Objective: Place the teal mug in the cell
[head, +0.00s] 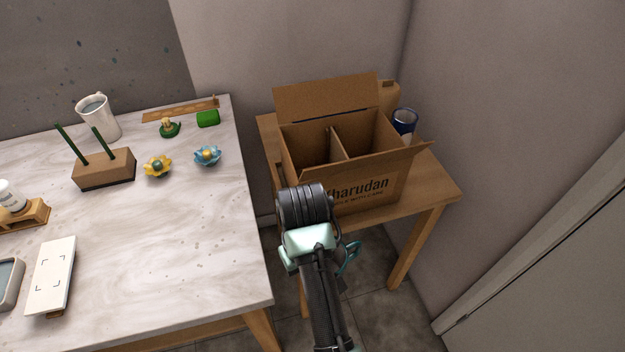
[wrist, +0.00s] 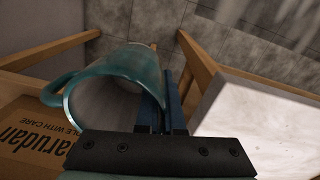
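The teal mug (wrist: 115,80) hangs at my gripper (wrist: 163,98) in the wrist view, with its open mouth facing the camera and its handle to the left. The dark blue fingers are closed on the mug's right wall. In the head view my arm hides most of the mug; only its teal handle (head: 350,258) shows, right of the wrist. The open cardboard box (head: 372,185) stands beyond my gripper, with a divider (head: 337,143) between two visible cells. The mug is outside the box, in front of its printed side. The cell floors are hard to see.
The box stands on a small wooden table (head: 440,190) in the corner. A blue-and-white container (head: 404,121) stands behind the box at right. The marble-topped table (head: 200,260) at left holds a white mug (head: 98,118) and flower-shaped pieces. Box flaps stick outward.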

